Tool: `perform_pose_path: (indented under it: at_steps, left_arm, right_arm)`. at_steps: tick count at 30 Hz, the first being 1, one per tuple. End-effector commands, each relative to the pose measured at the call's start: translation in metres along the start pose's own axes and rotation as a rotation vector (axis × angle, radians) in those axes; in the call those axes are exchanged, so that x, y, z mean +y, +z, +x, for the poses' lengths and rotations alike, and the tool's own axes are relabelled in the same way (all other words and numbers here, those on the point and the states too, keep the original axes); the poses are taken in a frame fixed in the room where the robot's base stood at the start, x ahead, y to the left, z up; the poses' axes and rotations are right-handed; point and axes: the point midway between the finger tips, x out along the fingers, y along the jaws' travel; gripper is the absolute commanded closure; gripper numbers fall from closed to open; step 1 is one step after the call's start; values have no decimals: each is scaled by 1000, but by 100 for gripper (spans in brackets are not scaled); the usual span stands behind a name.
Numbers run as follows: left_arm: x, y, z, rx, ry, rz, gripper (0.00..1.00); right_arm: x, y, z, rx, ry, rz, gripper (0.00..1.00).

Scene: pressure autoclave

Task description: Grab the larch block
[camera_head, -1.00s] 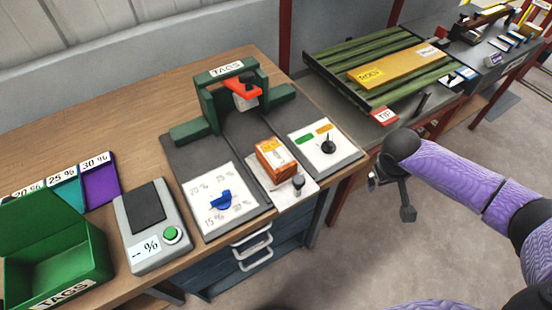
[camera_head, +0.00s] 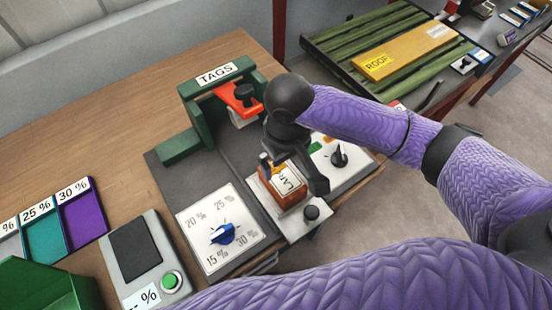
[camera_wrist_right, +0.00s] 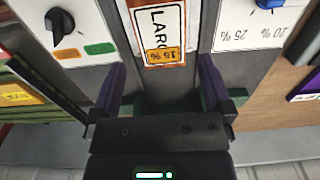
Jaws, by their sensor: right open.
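The larch block (camera_head: 286,188) is orange-brown with a white label reading "LAR". It sits on a pale plate at the front of the green-framed tag station. My left gripper is not in view.
A blue dial (camera_head: 222,233) on a percent plate lies left of the block, a black knob (camera_head: 339,156) to its right. The green frame (camera_head: 187,100) with a red clamp (camera_head: 239,97) stands behind. A scale (camera_head: 145,262) and coloured bins (camera_head: 82,213) are at left.

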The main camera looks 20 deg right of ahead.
Motion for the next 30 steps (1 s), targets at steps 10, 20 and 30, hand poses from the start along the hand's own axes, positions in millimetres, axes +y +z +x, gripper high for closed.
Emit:
perform_pose_path:
  at_steps: [10, 20, 30]
  left_arm:
    - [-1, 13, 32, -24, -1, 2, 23]
    - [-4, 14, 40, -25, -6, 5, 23]
    - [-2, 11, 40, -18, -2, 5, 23]
  right_arm:
    - [1, -6, 70, -4, 1, 1, 0]
    - [2, -9, 94, -1, 2, 0, 0]
    - [2, -9, 94, -1, 2, 0, 57]
